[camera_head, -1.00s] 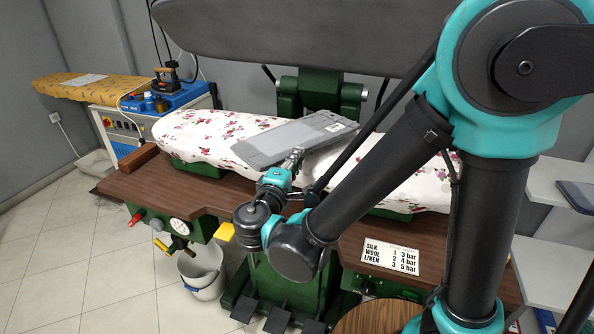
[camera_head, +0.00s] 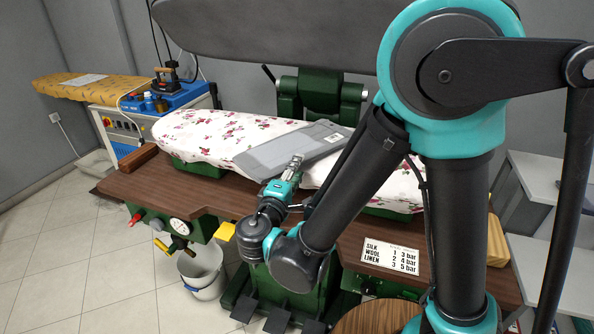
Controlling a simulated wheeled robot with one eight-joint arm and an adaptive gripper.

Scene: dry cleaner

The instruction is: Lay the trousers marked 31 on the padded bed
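The grey folded trousers (camera_head: 285,147) lie slantwise across the flowered padded bed (camera_head: 205,132), seemingly resting on its middle. A small pale tag (camera_head: 333,138) shows near their right end; its number is too small to read. My gripper (camera_head: 296,161) is at the near long edge of the trousers, its fingertips overlapping that edge in the picture. I cannot tell whether the fingers still pinch the cloth or are open, as they are small and seen from behind.
The press's grey upper plate (camera_head: 270,30) hangs raised above the bed. A brown wooden table (camera_head: 160,190) surrounds the bed, with a gauge and valves at its front left. A blue ironing station (camera_head: 185,97) stands at the left. White shelves (camera_head: 540,185) stand at the right.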

